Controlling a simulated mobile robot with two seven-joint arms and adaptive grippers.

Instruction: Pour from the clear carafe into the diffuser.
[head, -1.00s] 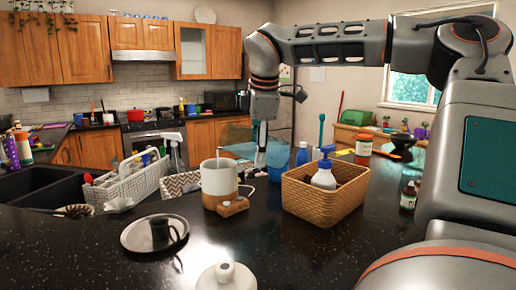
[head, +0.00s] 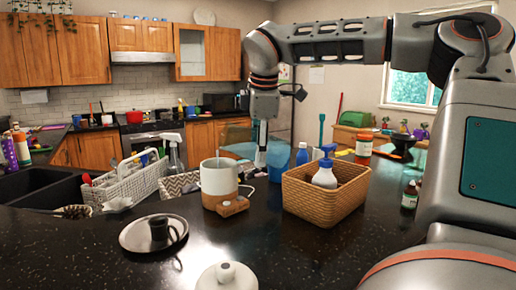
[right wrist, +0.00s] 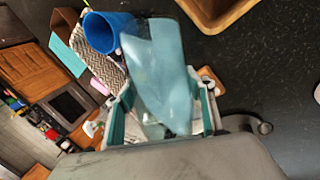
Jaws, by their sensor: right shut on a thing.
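My right gripper (head: 260,145) is shut on the clear carafe (head: 236,134), a see-through bluish vessel held tilted above the counter, its lower end toward the left. In the right wrist view the carafe (right wrist: 158,62) lies between the fingers of my right gripper (right wrist: 165,112). The diffuser (head: 219,184), a white cup with a wooden lower part, stands upright below and left of the gripper. A thin pale streak shows at the diffuser's open top, under the carafe's low end. The liquid level inside is hidden. My left gripper is out of view.
A white lid (head: 227,277) lies in front. A round tray (head: 132,236) with a small dark cup is front left. A white caddy (head: 124,186) and the sink lie left. Blue bottles (head: 302,154) stand behind.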

